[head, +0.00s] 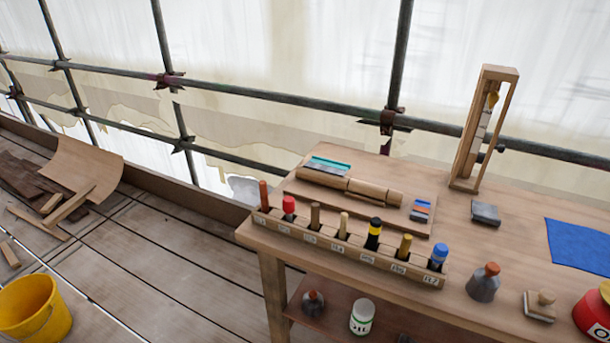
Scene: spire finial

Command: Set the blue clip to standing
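No item is clearly a blue clip at this size. A small piece with blue and orange-red bands (421,209) lies at the right end of a wooden board (300,190) on the workbench (460,225). A teal, flat-topped item (331,165) lies at the board's left end, beside a pale wooden cylinder (374,192). A blue-capped item (439,252) stands upright in the right end slot of a labelled wooden rack (340,250). Neither of my grippers is in view.
A tall wooden frame (464,140) and a dark grey block (485,213) stand behind. A blue cloth (580,246), a grey bottle (484,283), a small wooden-handled block (540,305) and a red container (594,315) are at right. A yellow bucket (36,308) stands on the floor.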

